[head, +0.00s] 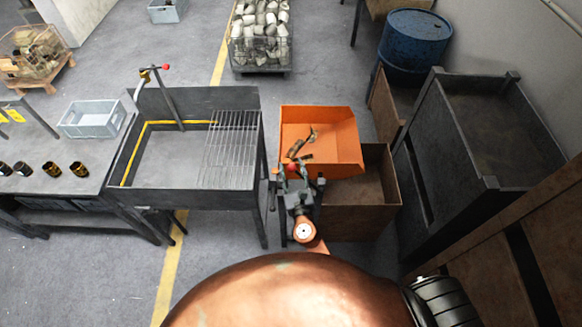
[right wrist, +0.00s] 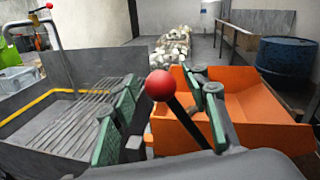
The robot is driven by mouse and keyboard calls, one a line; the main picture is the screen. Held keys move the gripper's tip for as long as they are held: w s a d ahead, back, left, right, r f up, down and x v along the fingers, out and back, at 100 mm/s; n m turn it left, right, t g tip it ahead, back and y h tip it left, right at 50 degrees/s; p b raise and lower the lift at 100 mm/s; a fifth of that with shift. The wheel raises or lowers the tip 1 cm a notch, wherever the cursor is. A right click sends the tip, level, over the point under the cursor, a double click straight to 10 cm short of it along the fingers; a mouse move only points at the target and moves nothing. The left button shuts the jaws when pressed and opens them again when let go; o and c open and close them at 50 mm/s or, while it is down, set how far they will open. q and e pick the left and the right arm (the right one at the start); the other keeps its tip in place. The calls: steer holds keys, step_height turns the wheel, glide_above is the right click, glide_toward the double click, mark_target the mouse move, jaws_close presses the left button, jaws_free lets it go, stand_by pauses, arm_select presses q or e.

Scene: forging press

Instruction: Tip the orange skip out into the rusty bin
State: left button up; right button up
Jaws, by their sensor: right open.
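The orange skip (head: 345,140) stands just right of the grey wash table in the head view, and in the right wrist view (right wrist: 262,110). A brownish piece (head: 308,142) shows in it. The rusty bin (head: 375,222) is open-topped, below and right of the skip, partly covered by it. A black lever with a red ball knob (right wrist: 160,85) stands at the skip's near left side. My right gripper (head: 299,176) is open, its green-padded fingers (right wrist: 165,112) on either side of the lever. I cannot tell whether they touch it. My left gripper is out of view.
The wash table (head: 165,170) with its wire rack (head: 230,150) stands close left of my right gripper. A dark tall container (head: 445,200) and a blue drum (head: 415,40) stand on the right. A mesh crate of pale parts (head: 260,40) is behind.

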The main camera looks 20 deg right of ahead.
jaws_close()
stand_by(0.5)
steer(key=shift+a, duration=0.15)
